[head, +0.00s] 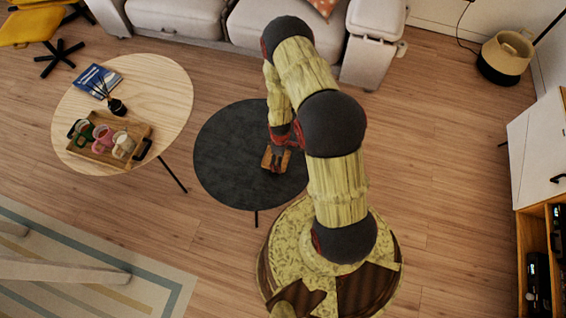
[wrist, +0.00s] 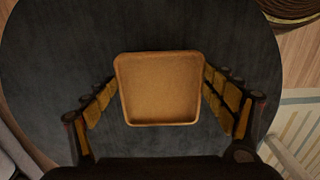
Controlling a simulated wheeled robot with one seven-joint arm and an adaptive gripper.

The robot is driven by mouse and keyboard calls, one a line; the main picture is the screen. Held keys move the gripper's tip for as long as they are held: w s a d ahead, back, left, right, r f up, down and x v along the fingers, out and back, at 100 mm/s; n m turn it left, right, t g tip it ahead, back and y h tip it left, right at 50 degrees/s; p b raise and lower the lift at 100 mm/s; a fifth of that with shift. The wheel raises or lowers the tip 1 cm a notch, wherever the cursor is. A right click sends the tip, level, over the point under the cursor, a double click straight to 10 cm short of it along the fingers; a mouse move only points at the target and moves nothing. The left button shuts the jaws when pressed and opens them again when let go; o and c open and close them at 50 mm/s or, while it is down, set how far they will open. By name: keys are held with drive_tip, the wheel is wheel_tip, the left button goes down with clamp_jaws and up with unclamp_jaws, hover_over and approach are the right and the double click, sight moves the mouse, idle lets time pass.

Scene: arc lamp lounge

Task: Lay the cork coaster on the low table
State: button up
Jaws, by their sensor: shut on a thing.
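The cork coaster (wrist: 160,90) is a square tan piece with rounded corners and a raised rim, seen face-on in the wrist view. My gripper (wrist: 160,97) is shut on it, with a finger at its left and right sides. In the head view the coaster (head: 275,158) shows at my gripper (head: 277,148), over the low table (head: 225,160). The table is round, with a dark grey top, and fills most of the wrist view (wrist: 60,50). I cannot tell whether the coaster touches the tabletop.
A round pale wood table (head: 165,85) stands to the left, with a wooden tray (head: 97,158) of mugs, blue books (head: 97,80) and a small dark diffuser (head: 117,107). A light sofa (head: 280,35) is behind. The dark tabletop is otherwise bare.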

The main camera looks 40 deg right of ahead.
drive_tip(key=shift+d+f, duration=0.35)
drive_tip(key=shift+f, duration=0.05)
drive_tip(key=shift+d+f+b, duration=0.15)
drive_tip(key=shift+f+b, duration=0.4)
drive_tip(key=shift+f, duration=0.4)
drive_tip(key=shift+d+f+b, duration=0.15)
drive_tip(key=shift+f+b, duration=0.4)
drive_tip(key=shift+f, duration=0.35)
drive_tip(key=shift+f, duration=0.15)
drive_tip(key=o, duration=1.1)
